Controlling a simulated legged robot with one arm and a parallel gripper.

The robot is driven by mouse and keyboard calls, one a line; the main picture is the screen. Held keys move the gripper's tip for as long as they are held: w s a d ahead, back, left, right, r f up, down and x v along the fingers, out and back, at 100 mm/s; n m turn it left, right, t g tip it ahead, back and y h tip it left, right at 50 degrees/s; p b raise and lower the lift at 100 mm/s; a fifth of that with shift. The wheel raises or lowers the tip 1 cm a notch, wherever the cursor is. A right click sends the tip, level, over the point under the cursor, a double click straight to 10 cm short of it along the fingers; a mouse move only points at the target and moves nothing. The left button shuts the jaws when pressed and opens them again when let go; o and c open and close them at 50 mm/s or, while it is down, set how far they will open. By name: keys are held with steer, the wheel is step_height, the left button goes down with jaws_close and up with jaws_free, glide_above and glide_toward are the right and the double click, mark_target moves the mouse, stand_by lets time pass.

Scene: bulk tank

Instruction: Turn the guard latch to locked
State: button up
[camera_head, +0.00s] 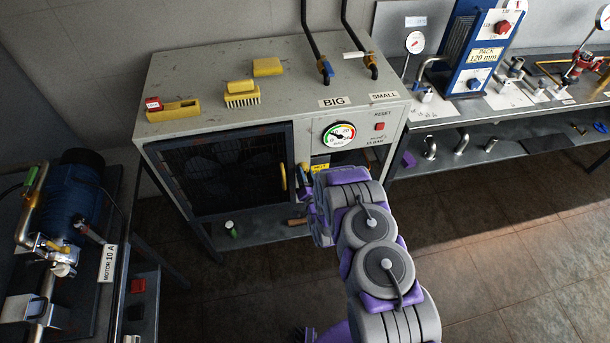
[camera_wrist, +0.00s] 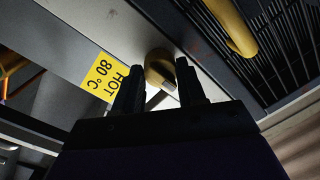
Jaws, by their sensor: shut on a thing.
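The guard is a dark mesh door (camera_head: 215,170) in the front of the grey cabinet; it looks closed. Its yellow handle (camera_head: 283,177) is on the door's right side and also shows in the wrist view (camera_wrist: 231,25). My gripper (camera_wrist: 158,72) is up against the cabinet front, right of the door in the head view. Its two dark fingers are shut on the brass-yellow guard latch (camera_wrist: 158,66), on the strip between the door and the yellow "HOT 80 °C" label (camera_wrist: 104,76). The fingers hide part of the latch. I cannot read its locked or unlocked marking.
A pressure gauge (camera_head: 338,135) and a red reset button (camera_head: 380,126) are above my arm on the cabinet front. A motor bench (camera_head: 75,215) stands left and a workbench (camera_head: 470,110) right. The floor at right is clear.

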steer(key=shift+d+n, duration=0.1)
steer(key=shift+n, duration=0.2)
steer(key=n, duration=0.5)
steer(key=n+h, duration=0.1)
steer(key=n, duration=0.5)
steer(key=n+b, duration=0.1)
steer(key=n, duration=0.4)
steer(key=shift+a, duration=0.25)
steer(key=shift+n, duration=0.4)
steer(key=shift+s, duration=0.1)
steer(key=o, duration=1.1)
steer(key=shift+a, duration=0.1)
steer(key=shift+c, duration=0.2)
steer(key=shift+r, duration=0.1)
